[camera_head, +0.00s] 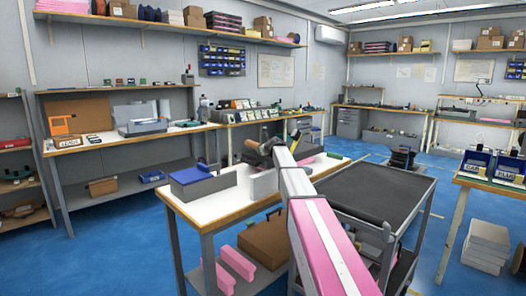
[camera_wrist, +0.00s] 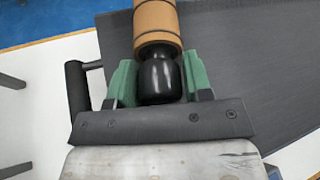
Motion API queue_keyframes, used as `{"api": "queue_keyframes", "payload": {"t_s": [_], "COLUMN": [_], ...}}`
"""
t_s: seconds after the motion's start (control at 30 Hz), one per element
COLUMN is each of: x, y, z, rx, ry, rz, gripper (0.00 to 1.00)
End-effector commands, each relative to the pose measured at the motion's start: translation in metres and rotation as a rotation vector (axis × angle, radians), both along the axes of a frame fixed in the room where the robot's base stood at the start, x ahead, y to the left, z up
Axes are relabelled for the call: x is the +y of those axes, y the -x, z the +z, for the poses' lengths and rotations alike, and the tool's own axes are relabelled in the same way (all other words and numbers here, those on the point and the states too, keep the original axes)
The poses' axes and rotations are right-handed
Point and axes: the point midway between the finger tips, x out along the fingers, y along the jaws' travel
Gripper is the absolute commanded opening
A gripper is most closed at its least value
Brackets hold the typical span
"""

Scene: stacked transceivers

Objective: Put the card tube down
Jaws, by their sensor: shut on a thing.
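The card tube (camera_wrist: 157,20) is a brown cylinder with dark bands and a black rounded end, seen at the top of the wrist view. My gripper (camera_wrist: 160,78) has green-lined fingers on both sides of the black end and is shut on it. The tube's far end runs out of the wrist view. In the head view my gripper (camera_head: 264,148) is small, over the far part of the white-topped table (camera_head: 222,205).
A grey box with a blue lid (camera_head: 202,181) and a light grey block (camera_head: 264,184) stand on the table. A cart with a dark top (camera_head: 375,195), which looks bare, stands to the right. In the wrist view a dark grey surface (camera_wrist: 245,60) lies behind the tube.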

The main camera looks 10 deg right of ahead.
Motion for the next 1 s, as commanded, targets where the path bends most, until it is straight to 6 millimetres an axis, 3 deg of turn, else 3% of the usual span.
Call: {"api": "queue_keyframes", "payload": {"t_s": [0.43, 0.47, 0.53, 1.0], "x": [0.0, 0.0, 0.0, 0.002], "y": [0.0, 0.0, 0.0, 0.001], "z": [-0.011, -0.011, -0.012, -0.013], "rx": [0.002, 0.003, 0.005, 0.008], "ry": [0.002, 0.003, 0.004, 0.008], "rz": [0.001, 0.002, 0.003, 0.006], "gripper": [0.0, 0.49, 0.71, 0.71]}}
